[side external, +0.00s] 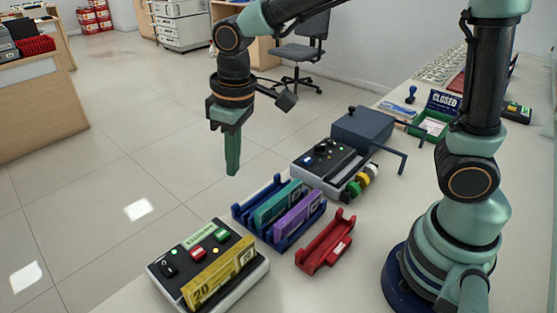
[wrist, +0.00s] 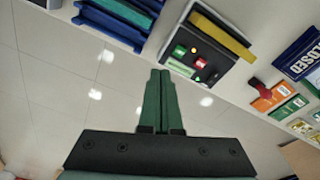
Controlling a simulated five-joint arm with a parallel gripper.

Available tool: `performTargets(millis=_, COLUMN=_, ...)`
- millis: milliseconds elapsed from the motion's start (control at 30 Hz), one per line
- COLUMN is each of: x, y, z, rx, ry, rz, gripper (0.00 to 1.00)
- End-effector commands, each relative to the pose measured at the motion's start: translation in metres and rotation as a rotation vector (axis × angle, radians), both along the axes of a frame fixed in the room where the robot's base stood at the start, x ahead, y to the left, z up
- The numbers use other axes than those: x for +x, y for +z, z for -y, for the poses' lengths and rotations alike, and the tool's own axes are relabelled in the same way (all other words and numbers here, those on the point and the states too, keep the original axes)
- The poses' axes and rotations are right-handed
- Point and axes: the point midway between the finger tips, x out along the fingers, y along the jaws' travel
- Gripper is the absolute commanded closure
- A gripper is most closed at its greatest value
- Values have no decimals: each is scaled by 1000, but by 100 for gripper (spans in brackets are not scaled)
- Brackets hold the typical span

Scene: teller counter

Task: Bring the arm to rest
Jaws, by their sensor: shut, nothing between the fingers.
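My gripper (side external: 233,155) is shut and empty, pointing straight down in the side view. It hangs in the air beyond the counter's far edge, to the left of the blue rack. In the wrist view the closed green fingers (wrist: 161,80) show at the middle, with tiled floor behind them and the counter items along the top. My arm reaches over from its base on the right of the side view.
On the counter stand a device with a yellow bundle (side external: 220,273), a blue rack (side external: 283,240) with teal and purple bundles, an empty red holder (side external: 325,245), a second button device (side external: 322,165) and a dark grey box (side external: 362,130). A CLOSED sign (side external: 444,102) stands farther back.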

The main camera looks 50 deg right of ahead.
Motion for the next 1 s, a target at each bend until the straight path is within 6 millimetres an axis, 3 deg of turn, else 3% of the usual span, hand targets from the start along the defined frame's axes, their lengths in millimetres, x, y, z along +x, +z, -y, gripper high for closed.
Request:
performTargets(millis=33, x=-3, y=13, z=17, rx=14, ry=-39, rz=36, gripper=100)
performTargets(millis=200, x=-19, y=38, z=62, rx=45, ry=-149, rz=133, gripper=100)
performTargets(millis=500, x=-58, y=59, z=125, rx=76, ry=-330, rz=302, gripper=100)
performTargets(millis=700, x=-72, y=60, z=145, rx=81, ry=-393, rz=367, gripper=100)
performTargets(millis=1000, x=-75, y=60, z=148, rx=81, ry=-406, rz=378, gripper=100)
